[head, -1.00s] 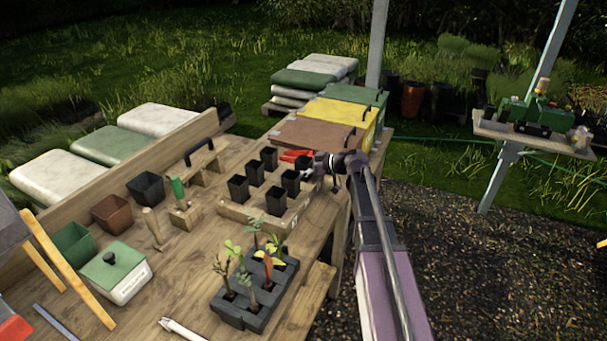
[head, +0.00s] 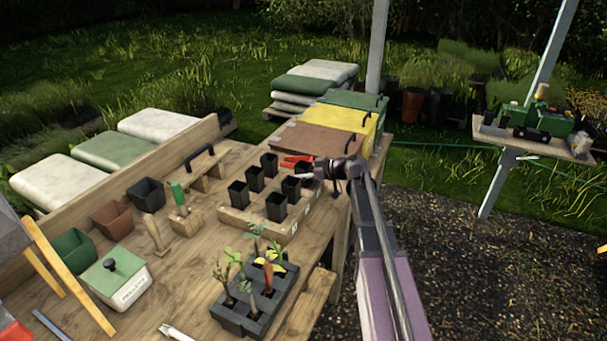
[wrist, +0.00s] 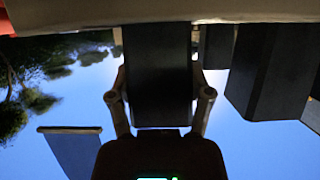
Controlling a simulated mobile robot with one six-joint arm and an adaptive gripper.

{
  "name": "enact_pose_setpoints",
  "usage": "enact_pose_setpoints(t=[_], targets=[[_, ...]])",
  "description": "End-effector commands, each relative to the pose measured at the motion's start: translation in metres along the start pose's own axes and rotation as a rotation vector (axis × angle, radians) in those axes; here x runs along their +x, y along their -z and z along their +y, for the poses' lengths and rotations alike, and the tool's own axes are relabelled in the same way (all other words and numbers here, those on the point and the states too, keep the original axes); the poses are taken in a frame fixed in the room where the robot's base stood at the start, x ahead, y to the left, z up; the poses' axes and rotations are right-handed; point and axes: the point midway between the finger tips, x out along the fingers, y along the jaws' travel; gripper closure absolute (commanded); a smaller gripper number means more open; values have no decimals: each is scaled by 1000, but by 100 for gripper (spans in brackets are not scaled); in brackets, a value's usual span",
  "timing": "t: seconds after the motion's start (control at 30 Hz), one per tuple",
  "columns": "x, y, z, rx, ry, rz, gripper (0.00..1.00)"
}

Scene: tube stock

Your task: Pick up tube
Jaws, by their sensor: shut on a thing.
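Several black square tubes (head: 276,207) stand upright in a pale wooden rack (head: 240,221) on the bench. My gripper (head: 308,171) is at the rack's far right corner, by the right-hand row. In the wrist view my gripper (wrist: 160,100) has one finger on each side of a black tube (wrist: 157,75) and is shut on it. The tube's far end meets a pale board at the top of that view. Other black tubes (wrist: 265,70) show to its right, apart from the fingers. In the head view the held tube is mostly hidden by my gripper.
A black tray with seedlings (head: 240,318) stands nearer on the bench. A red object (head: 297,160) lies just behind the rack. Brown, yellow and green lidded boxes (head: 320,139) stand beyond. Empty pots (head: 147,193) and hand tools are to the left. Open gravel lies right of the bench.

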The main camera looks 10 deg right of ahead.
Motion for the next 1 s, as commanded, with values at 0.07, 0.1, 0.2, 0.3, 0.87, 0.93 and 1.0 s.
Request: enact_pose_setpoints(t=[0.07, 0.1, 0.2, 0.3, 0.87, 0.93, 1.0], targets=[[-2, 6, 0, 0, 0, 0, 59], [-3, 8, 0, 0, 0, 0, 59], [-6, 15, 0, 0, 0, 0, 59], [-10, 23, 0, 0, 0, 1, 59], [-32, 75, 0, 1, -1, 1, 59], [-33, 79, 0, 1, -1, 1, 59], [-35, 82, 0, 1, -1, 1, 59]])
